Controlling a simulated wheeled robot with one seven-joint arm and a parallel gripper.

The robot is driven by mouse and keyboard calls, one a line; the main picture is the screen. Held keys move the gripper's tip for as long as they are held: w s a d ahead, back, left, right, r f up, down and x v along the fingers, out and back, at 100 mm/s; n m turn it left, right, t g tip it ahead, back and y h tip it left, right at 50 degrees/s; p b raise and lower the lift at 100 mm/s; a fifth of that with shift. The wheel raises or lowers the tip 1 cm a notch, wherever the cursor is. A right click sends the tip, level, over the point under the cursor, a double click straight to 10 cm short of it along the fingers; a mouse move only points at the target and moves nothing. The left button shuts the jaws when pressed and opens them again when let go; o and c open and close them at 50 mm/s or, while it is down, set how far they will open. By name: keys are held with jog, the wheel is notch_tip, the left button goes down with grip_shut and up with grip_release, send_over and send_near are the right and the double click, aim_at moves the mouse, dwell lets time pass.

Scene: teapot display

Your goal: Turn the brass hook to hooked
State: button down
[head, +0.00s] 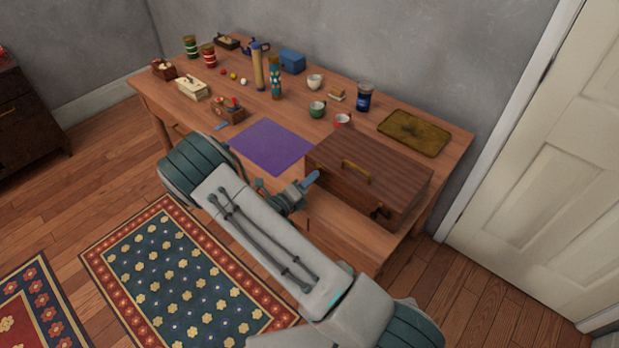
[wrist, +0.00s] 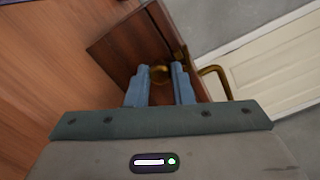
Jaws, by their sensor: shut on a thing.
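The brass hook (wrist: 159,73) shows in the wrist view as a small bit of brass on the chest's front, between the tips of my two blue fingers. My gripper (wrist: 161,76) is shut on it; the fingers hide part of it, so I cannot tell its exact angle. In the head view my gripper (head: 312,179) is at the left end of the front of the brown wooden chest (head: 400,173), where the hook itself is hidden. The chest's lid is down.
A brass handle (head: 357,172) stands up from the lid, close to the right of my fingers in the wrist view (wrist: 216,80). A purple mat (head: 270,146) lies left of the chest. Cups and jars stand behind.

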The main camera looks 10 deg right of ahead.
dwell(0.4)
jog(key=c, duration=1.3)
grip_release()
jog(key=b+v, duration=0.2)
jog(key=v, duration=1.2)
